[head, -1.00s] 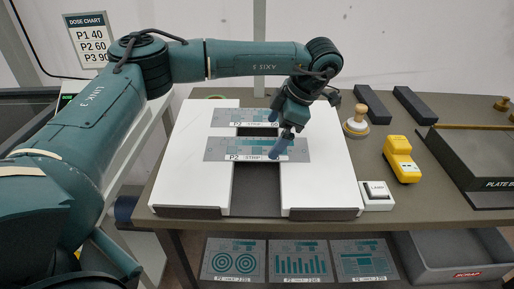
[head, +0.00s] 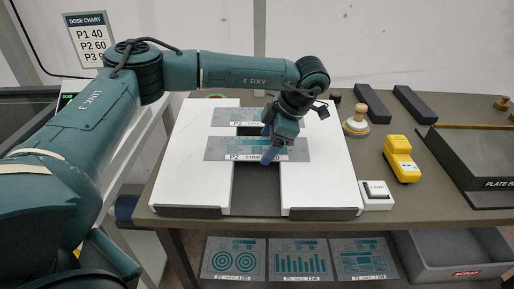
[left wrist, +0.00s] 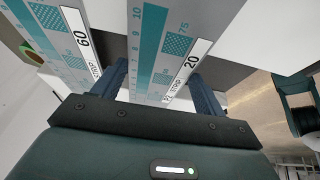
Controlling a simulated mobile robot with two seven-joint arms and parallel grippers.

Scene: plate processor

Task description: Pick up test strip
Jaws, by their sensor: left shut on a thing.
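Two grey-and-teal test strips lie across a white two-part stand with a dark gap between its halves. The near strip (head: 222,150) is labelled P2, and in the left wrist view its label (left wrist: 188,69) reads 20. The far strip (head: 226,117) shows 60 in the left wrist view (left wrist: 60,28). My left gripper (head: 268,157) points down over the gap and is shut on the near strip, its blue fingers at the strip's edges. The strip still appears level with the stand. The gripper hides part of both strips. My right gripper is out of view.
The white stand (head: 325,180) sits on a brown bench. To its right are a LAMP switch (head: 377,195), a yellow device (head: 401,158), a wooden-handled stamp (head: 356,122) and dark bars (head: 415,104). Plates (head: 300,259) and a grey SCRAP bin (head: 455,258) are below.

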